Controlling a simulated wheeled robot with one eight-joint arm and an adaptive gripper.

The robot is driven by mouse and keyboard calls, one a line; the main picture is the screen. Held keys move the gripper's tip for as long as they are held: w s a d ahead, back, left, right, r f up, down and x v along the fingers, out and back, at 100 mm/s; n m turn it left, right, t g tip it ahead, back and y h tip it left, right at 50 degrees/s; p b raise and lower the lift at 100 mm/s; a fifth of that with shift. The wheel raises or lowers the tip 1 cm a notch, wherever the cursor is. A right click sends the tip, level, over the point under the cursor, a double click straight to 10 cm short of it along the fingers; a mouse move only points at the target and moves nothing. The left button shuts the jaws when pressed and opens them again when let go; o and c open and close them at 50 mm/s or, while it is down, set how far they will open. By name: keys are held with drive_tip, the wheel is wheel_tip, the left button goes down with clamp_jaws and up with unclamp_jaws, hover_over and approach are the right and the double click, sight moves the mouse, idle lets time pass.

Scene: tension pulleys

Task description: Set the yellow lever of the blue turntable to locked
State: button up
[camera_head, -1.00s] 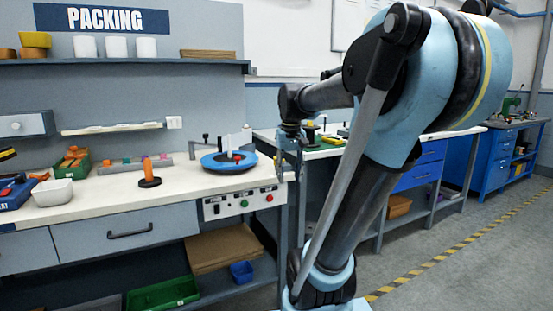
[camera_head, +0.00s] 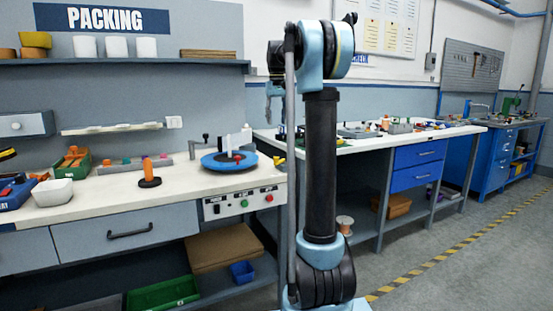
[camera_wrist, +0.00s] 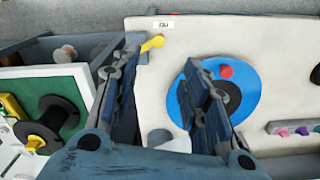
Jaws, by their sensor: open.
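In the wrist view the blue disc (camera_wrist: 250,106) is partly hidden behind my right finger. The yellow lever (camera_head: 279,161) sits at the bench's right end, and in the wrist view (camera_wrist: 152,43) it is near the corner of the pale top, beside a small white label (camera_wrist: 162,24). My gripper (camera_wrist: 162,58) is open and empty, above the bench edge. The lever shows beyond and between its fingertips, apart from them. In the head view my gripper (camera_head: 270,104) is small, above the lever.
A black spool (camera_wrist: 50,123) on a green-and-white board stands on the neighbouring bench. A grey post with a crank (camera_head: 205,142) stands behind the turntable. An orange peg on a black base (camera_head: 149,175) is to its left. A control panel (camera_head: 241,202) is on the bench front.

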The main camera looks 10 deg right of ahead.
drive_tip(key=w, duration=0.1)
approach(280, 161)
drive_tip(key=f, duration=0.2)
drive_tip(key=s+a+f, duration=0.1)
drive_tip(key=f, duration=0.1)
drive_tip(key=a+f, duration=0.1)
drive_tip(key=f, duration=0.1)
drive_tip(key=shift+s+f, duration=0.25)
drive_tip(key=shift+f, duration=0.15)
drive_tip(key=shift+c, duration=0.5)
clamp_jaws()
